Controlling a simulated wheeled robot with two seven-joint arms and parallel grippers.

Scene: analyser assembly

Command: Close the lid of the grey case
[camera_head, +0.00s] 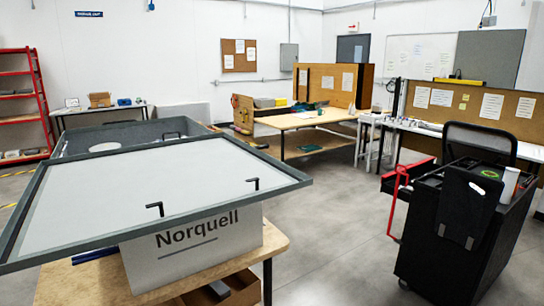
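The grey case stands on a wooden table at the lower left, with its pale front wall (195,250) marked "Norquell". A wide pale panel with a dark grey rim, which looks like the lid (150,190), spreads over the front of it and overhangs the front wall. Two small black hooked fittings stand on the panel near its right and front sides. Behind the panel, a dark grey rim (130,133) of the case shows, with another black fitting inside it. The panel hides most of the case's interior. Neither of my grippers is in view.
The wooden table (272,243) has a shelf beneath. A black cart (450,230) with a red handle stands at the right, near an office chair (478,143). Open floor (335,225) lies between them. A workbench (315,118) and a red shelf (40,95) stand farther back.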

